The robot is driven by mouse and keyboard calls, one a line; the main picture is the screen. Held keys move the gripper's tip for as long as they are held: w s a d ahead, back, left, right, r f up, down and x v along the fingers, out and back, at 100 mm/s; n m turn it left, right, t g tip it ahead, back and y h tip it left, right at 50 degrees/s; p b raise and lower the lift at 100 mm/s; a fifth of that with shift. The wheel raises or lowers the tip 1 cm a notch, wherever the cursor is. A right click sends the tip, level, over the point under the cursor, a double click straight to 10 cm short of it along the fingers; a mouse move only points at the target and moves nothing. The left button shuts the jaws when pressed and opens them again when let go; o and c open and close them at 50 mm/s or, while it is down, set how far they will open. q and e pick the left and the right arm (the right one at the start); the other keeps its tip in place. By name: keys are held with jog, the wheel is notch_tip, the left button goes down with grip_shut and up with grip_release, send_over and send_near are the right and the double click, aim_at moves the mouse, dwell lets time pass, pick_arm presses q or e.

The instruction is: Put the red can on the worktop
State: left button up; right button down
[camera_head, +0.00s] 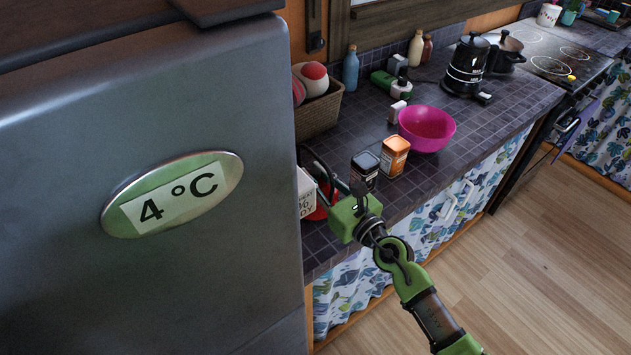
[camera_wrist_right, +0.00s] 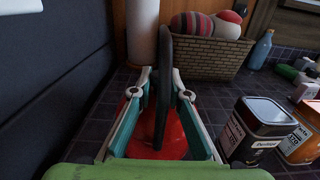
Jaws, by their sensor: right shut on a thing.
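The red can (camera_head: 318,211) is at the near left end of the dark tiled worktop (camera_head: 415,188), close to the fridge. Only a part of its red body shows in the head view. My right gripper (camera_head: 333,193) is shut on it. In the right wrist view, the red can (camera_wrist_right: 172,135) lies between the teal fingers (camera_wrist_right: 158,95), with a dark upright handle-like strip rising from it. The fingers and the green gripper body hide part of it. I cannot tell whether its base touches the worktop. My left gripper is not in view.
A black-lidded jar (camera_head: 365,168) and an orange jar (camera_head: 394,157) stand just right of my gripper. A pink bowl (camera_head: 427,128) is beyond them. A wicker basket (camera_head: 320,112) stands behind. A white box (camera_head: 305,193) and the fridge (camera_head: 230,90) are left.

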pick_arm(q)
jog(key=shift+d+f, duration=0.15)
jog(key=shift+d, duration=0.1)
pick_arm(e)
jog(key=shift+d+f, duration=0.1)
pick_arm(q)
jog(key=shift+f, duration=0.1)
pick_arm(e)
jog(key=shift+f, duration=0.1)
jog(key=c, duration=2.2)
grip_release()
jog(key=shift+f, duration=0.1)
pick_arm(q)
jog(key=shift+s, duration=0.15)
pick_arm(e)
jog(key=shift+o, duration=1.4)
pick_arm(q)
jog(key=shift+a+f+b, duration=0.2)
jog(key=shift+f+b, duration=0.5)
pick_arm(e)
jog(key=v, duration=1.2)
